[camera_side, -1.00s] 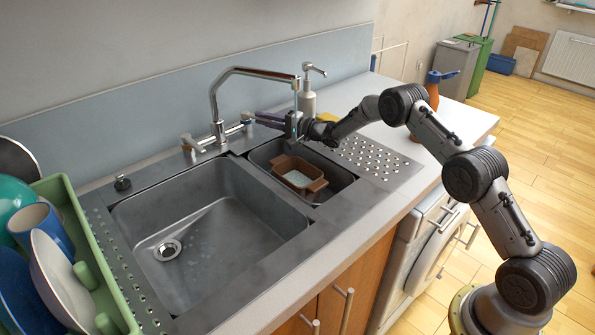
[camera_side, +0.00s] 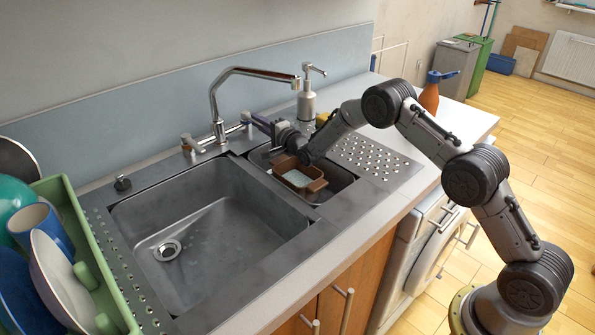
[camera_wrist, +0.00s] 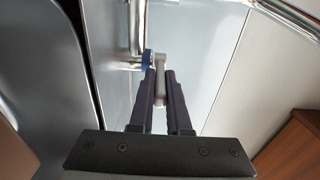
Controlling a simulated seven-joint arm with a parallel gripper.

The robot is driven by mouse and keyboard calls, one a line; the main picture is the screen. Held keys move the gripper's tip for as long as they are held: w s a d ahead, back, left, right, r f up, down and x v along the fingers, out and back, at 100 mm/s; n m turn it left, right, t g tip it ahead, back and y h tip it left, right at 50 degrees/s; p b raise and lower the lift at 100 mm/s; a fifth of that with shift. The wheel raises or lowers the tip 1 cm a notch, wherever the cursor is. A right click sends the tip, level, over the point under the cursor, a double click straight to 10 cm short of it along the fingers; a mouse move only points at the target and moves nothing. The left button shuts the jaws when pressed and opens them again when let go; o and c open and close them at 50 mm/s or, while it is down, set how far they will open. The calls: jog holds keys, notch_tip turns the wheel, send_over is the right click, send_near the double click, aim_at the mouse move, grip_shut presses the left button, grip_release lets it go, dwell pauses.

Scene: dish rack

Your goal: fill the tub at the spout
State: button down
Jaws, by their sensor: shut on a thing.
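The tub (camera_side: 318,186) is a brown, open box standing upright in the small right basin, with pale water inside. The tap's spout (camera_side: 297,82) arches above the basins, and no stream shows below it. My gripper (camera_side: 257,122) is at the tap's right side, behind the small basin. In the wrist view my gripper (camera_wrist: 160,88) is shut on a grey tap lever (camera_wrist: 160,64), with a blue-marked part beside it. My wrist hides part of the small basin's back edge.
A large empty basin (camera_side: 200,262) lies left of the small one. A green dish rack (camera_side: 84,240) with plates and a blue mug stands at far left. A soap dispenser (camera_side: 307,103) and a brown spray bottle (camera_side: 430,98) stand behind my arm.

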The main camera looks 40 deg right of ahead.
jog(key=shift+a, duration=0.1)
jog(key=shift+a+m+h, duration=0.3)
jog(key=shift+h, duration=0.2)
jog(key=c, duration=0.8)
grip_release()
jog(key=shift+c, duration=0.2)
jog(key=shift+s+d, duration=0.15)
jog(key=shift+s, duration=0.05)
jog(key=shift+s, duration=0.8)
